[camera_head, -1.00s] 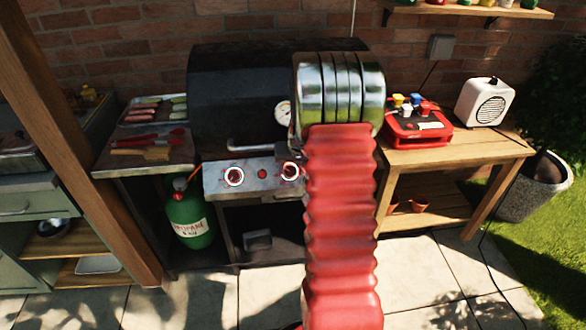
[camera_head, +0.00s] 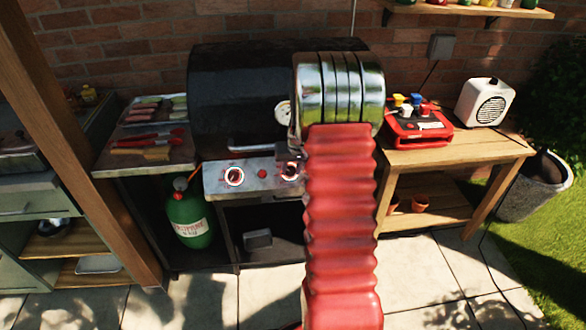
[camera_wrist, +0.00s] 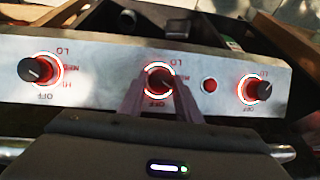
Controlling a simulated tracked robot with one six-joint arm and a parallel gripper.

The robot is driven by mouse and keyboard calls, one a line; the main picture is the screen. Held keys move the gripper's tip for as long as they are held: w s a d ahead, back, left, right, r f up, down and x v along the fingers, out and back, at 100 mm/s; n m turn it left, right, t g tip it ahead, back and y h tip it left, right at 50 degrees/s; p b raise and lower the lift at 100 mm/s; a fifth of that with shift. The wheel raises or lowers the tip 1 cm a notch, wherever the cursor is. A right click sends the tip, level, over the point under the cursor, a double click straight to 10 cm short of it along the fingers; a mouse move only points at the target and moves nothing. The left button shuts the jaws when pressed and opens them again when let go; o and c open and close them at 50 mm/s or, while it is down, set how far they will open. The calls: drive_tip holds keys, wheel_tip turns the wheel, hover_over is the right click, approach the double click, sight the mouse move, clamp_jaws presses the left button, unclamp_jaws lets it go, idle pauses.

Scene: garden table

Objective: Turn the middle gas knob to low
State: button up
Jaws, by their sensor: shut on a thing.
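The middle gas knob (camera_wrist: 159,81) is dark with a lit red-white ring, on the grill's metal panel (camera_wrist: 105,78). In the head view the middle knob (camera_head: 290,171) shows just left of my red arm sleeve. My gripper (camera_head: 288,152) is mostly hidden behind my arm there.
Two other knobs, one left (camera_wrist: 35,71) and one right (camera_wrist: 258,89), flank it in the wrist view. A red button (camera_wrist: 209,86) lies between the middle and right knobs. The grill handle (camera_head: 258,149) runs above the panel. A green propane tank (camera_head: 189,217) stands below left.

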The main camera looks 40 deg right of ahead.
drive_tip(key=shift+n, duration=0.4)
drive_tip(key=n+g+h, duration=0.1)
drive_tip(key=n, duration=0.1)
drive_tip(key=shift+a+n, duration=0.15)
drive_tip(key=shift+n, duration=0.25)
drive_tip(key=n, duration=0.1)
drive_tip(key=n+h, duration=0.1)
drive_tip(key=n, duration=0.1)
drive_tip(key=shift+w+a+g+h, duration=0.1)
drive_tip(key=shift+a+g+h, duration=0.05)
drive_tip(key=shift+g+h, duration=0.15)
drive_tip(key=n+h, duration=0.1)
drive_tip(key=n, duration=0.2)
drive_tip(key=shift+a+f, duration=0.15)
drive_tip(key=shift+a+f+n+h, duration=0.15)
drive_tip(key=shift+n+h, duration=0.75)
drive_tip(key=shift+n, duration=0.9)
drive_tip(key=o, duration=0.8)
drive_tip(key=shift+o, duration=1.3)
